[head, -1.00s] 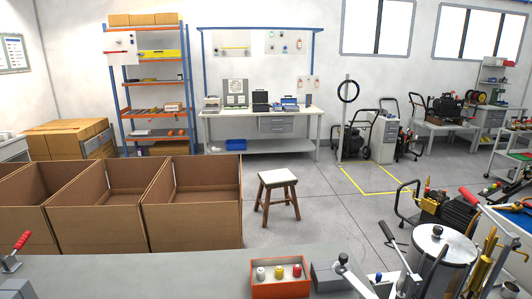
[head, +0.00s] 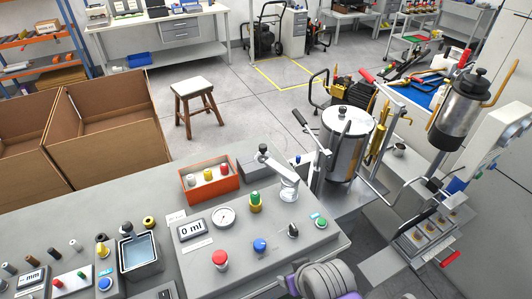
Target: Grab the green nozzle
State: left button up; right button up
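A small green nozzle with a yellowish lower part (head: 255,202) stands upright on the grey control panel (head: 318,249) in the head view, right of a round gauge (head: 223,217). Nothing touches it that I can see. An orange box (head: 190,192) behind it holds a white, a yellow and a red nozzle. Part of my own arm, grey and purple, shows at the bottom edge. Neither gripper's fingers are in view.
The panel carries a red button (head: 220,259), a blue knob (head: 260,246), a black knob (head: 293,230) and a "0 ml" display (head: 191,229). A metal lever (head: 288,186) stands close right of the nozzle. A steel tank (head: 345,148) is behind right. Cardboard boxes (head: 108,138) are at left.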

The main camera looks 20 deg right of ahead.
aim_at(255, 195)
jog(key=l+u, duration=0.25)
jog(key=k+l+u, duration=0.1)
jog(key=l+u, duration=0.15)
jog(key=l, duration=0.25)
jog(key=k+l+u, duration=0.1)
jog(key=l+u, duration=0.15)
jog(key=l, duration=0.1)
